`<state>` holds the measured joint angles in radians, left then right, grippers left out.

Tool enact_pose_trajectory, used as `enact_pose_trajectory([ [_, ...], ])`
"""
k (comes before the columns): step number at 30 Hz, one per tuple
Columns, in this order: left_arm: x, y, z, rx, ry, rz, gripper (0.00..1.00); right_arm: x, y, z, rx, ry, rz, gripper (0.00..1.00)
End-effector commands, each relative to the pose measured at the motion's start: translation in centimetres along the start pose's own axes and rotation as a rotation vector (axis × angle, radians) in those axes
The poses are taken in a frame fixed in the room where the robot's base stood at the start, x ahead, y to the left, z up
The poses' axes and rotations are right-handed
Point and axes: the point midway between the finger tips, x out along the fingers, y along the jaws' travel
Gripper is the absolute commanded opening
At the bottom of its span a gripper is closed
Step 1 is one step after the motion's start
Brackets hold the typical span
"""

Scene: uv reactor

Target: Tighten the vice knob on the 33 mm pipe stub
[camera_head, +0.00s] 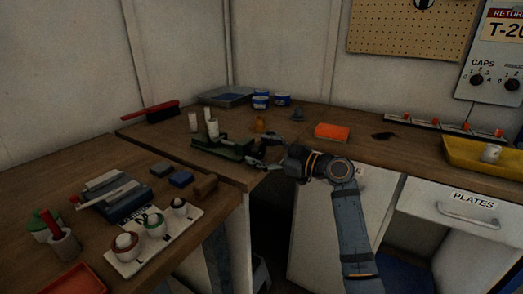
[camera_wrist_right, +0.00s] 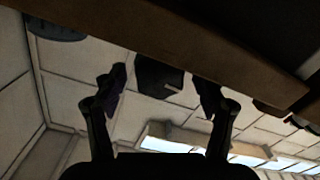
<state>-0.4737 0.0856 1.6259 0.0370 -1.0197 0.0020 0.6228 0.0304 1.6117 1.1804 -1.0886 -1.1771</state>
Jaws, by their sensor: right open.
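The green vice (camera_head: 222,149) sits on the wooden bench near its front edge in the head view. A white pipe stub (camera_head: 212,130) stands upright at the vice; whether it is between the jaws is too small to tell. My right gripper (camera_head: 259,154) is at the right end of the vice, its fingers pointing left toward it. In the right wrist view the right gripper (camera_wrist_right: 160,84) is open, with a dark block (camera_wrist_right: 160,76) between its fingertips. That block may be the vice knob; contact cannot be told. My left gripper is not in view.
Another white cylinder (camera_head: 193,122) stands left of the vice. The bench edge (camera_wrist_right: 235,50) crosses the wrist view.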

Motion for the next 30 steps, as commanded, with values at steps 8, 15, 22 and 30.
enact_pose_trajectory([
  [8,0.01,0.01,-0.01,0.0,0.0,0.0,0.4,0.02,0.01,0.01,0.0,0.0,0.0,0.62],
  [15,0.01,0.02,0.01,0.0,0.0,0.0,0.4,0.0,0.01,0.02,0.0,0.0,0.0,0.29],
  [22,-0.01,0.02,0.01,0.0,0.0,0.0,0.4,0.0,0.01,0.02,0.006,0.0,0.0,0.16],
  [30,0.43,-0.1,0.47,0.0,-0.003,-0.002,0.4,-0.01,0.07,-0.02,0.104,-0.001,0.0,0.16],
])
